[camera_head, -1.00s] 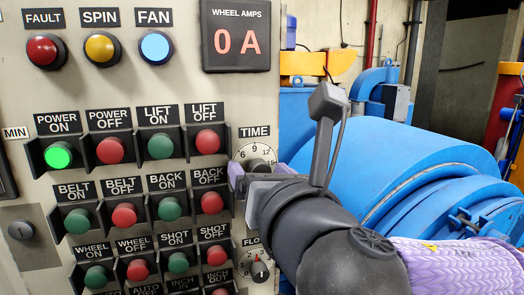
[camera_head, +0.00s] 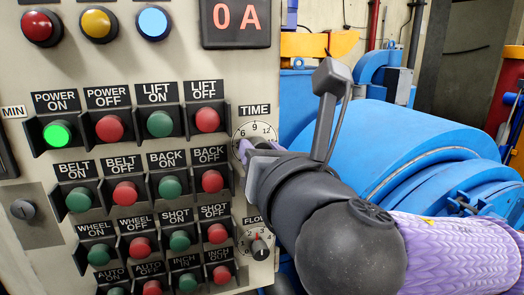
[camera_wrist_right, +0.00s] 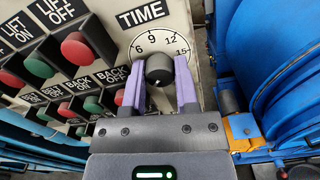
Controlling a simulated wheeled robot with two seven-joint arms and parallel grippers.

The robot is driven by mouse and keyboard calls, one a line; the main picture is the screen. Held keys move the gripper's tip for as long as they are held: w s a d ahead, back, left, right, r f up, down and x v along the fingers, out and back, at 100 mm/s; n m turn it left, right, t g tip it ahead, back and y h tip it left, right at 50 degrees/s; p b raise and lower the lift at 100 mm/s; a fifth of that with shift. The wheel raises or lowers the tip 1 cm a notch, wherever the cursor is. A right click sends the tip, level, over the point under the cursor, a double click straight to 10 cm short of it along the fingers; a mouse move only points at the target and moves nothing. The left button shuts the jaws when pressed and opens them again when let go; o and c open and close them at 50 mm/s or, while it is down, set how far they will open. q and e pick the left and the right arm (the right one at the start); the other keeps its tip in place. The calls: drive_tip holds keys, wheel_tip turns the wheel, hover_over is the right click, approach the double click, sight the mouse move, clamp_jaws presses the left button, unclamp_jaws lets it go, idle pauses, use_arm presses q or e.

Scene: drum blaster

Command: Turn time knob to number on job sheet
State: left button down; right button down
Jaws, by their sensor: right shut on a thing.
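The time knob (camera_wrist_right: 159,70) is a dark round knob under the TIME label, and in the right wrist view it sits between my two purple fingers. Its dial (camera_head: 256,128) shows 6, 9 and 12 in the head view, and 15 also shows in the wrist view. My right gripper (camera_wrist_right: 159,88) is shut on the knob, reaching in from the right. The knob itself is mostly hidden behind the gripper in the head view, and I cannot read its pointer. My left gripper is not in view. No job sheet is in view.
Rows of red and green buttons (camera_head: 160,124) fill the panel left of the dial; the POWER ON button (camera_head: 57,132) glows green. Blue machinery (camera_head: 380,160) stands on the right.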

drive_tip(key=m+b, duration=0.1)
drive_tip(key=m, duration=2.5)
drive_tip(key=shift+f, duration=0.1)
drive_tip(key=shift+m, duration=0.3)
idle(0.3)
drive_tip(key=shift+c, duration=1.8)
unclamp_jaws()
